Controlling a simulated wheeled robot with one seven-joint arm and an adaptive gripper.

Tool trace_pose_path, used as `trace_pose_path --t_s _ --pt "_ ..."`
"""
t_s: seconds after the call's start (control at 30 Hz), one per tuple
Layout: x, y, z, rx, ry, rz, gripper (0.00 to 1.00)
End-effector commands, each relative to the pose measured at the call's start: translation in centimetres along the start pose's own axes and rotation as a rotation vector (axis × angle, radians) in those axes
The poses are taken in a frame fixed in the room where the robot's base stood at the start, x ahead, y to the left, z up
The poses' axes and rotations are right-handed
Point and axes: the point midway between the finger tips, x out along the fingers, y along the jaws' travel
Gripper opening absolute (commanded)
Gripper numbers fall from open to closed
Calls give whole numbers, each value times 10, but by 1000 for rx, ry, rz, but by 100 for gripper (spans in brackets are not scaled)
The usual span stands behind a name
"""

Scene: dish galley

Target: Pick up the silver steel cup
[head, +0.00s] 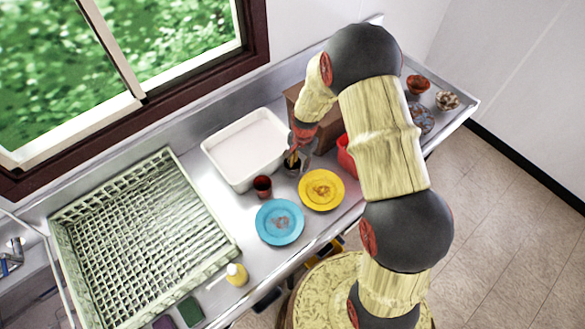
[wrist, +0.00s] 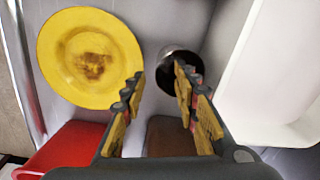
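The silver steel cup (wrist: 172,54) stands upright on the counter, with a thin bright rim and a dark inside. In the wrist view it lies ahead of my gripper (wrist: 160,78), mostly in line with the right finger, which covers part of it. The fingers are apart with nothing between them. In the head view the cup (head: 291,169) is just below my gripper (head: 299,153), between the white basin and the yellow plate. Whether a finger touches the cup, I cannot tell.
A yellow plate (head: 321,190), a blue plate (head: 279,222) and a dark red cup (head: 262,183) are close by. The white basin (head: 215,152) stands behind. A brown box (head: 325,137) and a red container (head: 345,160) are to the right. A dish rack (head: 230,251) fills the left.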

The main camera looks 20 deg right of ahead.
Motion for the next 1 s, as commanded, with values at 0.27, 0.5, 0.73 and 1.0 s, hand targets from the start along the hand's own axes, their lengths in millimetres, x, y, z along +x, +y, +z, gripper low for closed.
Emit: trace_pose_path --t_s 0.27,0.5,0.73,1.0 --pt "33 -1 1 0 -1 1 30" --pt "35 -1 1 -1 0 0 30" --pt "35 0 2 -1 -1 1 18" --pt "35 0 2 -1 -1 1 3"
